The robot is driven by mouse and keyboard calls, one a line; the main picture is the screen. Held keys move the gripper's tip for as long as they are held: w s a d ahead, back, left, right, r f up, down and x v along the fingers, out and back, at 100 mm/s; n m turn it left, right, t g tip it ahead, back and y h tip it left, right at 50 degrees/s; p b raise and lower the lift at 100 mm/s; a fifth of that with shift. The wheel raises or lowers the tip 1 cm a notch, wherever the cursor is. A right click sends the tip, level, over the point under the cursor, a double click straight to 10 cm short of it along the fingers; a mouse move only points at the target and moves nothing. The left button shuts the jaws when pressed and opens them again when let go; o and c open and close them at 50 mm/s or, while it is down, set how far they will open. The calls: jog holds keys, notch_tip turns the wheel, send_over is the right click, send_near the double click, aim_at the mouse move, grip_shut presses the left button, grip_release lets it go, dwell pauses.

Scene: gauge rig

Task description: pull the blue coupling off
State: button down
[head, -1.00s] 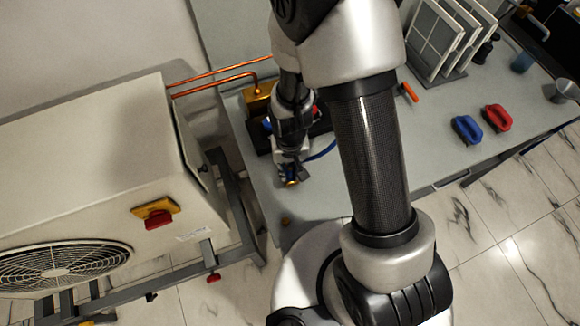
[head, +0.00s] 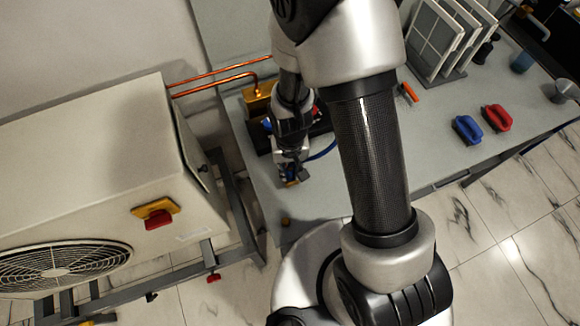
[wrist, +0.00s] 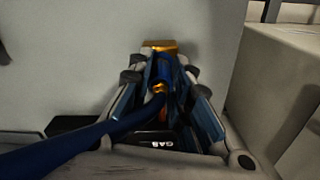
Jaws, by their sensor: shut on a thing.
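My gripper (wrist: 164,88) is shut on the blue coupling (wrist: 161,66), which shows between the fingers in the wrist view. A brass-coloured part shows at the coupling, and a brass block (wrist: 160,45) lies just beyond the fingertips. I cannot tell whether the coupling is still seated on the brass. A thick blue hose (wrist: 60,148) runs from the coupling to the lower left. In the head view my gripper (head: 289,177) is at the left part of the bench, and the coupling is mostly hidden by it.
The brass manifold (head: 257,98) with copper pipes (head: 215,78) stands behind the gripper. A beige fan unit (head: 100,170) is on the left. Blue (head: 467,129) and red (head: 497,118) handled items lie on the right of the bench (head: 400,140), near an orange-handled tool (head: 410,92).

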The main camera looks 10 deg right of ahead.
jog(key=shift+r, duration=0.1)
jog(key=shift+r+p, duration=1.9)
jog(key=shift+r, duration=0.55)
